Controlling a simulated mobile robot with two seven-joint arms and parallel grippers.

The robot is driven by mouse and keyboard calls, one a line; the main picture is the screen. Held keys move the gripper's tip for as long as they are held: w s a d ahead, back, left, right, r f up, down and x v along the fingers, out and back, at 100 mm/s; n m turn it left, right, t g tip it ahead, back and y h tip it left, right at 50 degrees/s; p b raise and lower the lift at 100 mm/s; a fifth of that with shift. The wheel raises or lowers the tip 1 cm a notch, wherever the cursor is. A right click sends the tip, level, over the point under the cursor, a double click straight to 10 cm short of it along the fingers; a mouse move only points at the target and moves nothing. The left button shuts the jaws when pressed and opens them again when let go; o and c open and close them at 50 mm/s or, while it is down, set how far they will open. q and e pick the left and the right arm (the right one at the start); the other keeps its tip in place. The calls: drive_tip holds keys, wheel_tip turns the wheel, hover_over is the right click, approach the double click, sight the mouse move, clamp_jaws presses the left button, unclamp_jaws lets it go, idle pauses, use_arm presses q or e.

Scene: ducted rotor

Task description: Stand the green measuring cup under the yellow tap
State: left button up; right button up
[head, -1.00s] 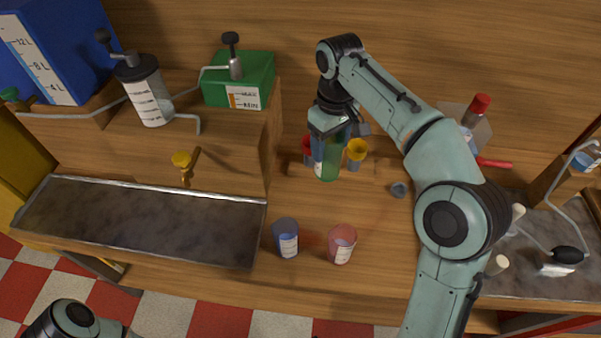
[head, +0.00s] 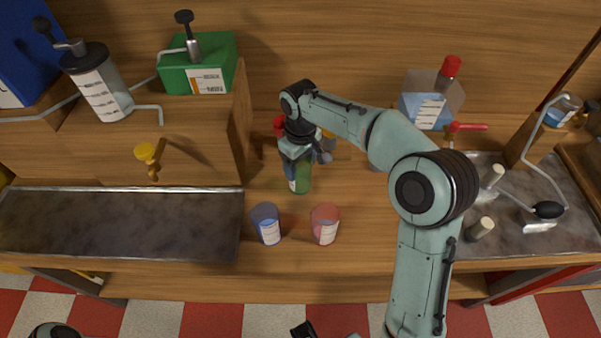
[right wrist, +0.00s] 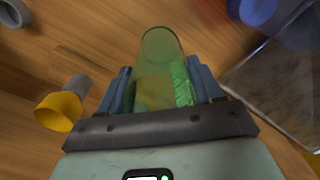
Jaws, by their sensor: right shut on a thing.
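The green measuring cup (head: 300,180) is upright or nearly so in the head view, over the wooden counter right of the metal basin. My right gripper (head: 297,158) is shut on it from above and behind; the cup also shows between the fingers in the right wrist view (right wrist: 160,75). Whether its base is clear of the counter is hard to tell. The yellow tap (head: 146,153) sticks out of the wooden cabinet front at the left, above the basin (head: 120,220), well left of the cup.
A blue cup (head: 267,224) and a pink cup (head: 325,223) stand in front of the green cup. A red thing (head: 279,125) and a yellow-topped cup (right wrist: 62,108) are behind or beside it. The wooden cabinet's side (head: 240,120) stands between cup and tap. The basin is empty.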

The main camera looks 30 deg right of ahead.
drive_tip(key=shift+f, duration=1.85)
drive_tip(key=shift+f+b, duration=0.2)
drive_tip(key=shift+b, duration=0.15)
drive_tip(key=o, duration=1.1)
drive_tip(key=shift+r, duration=0.15)
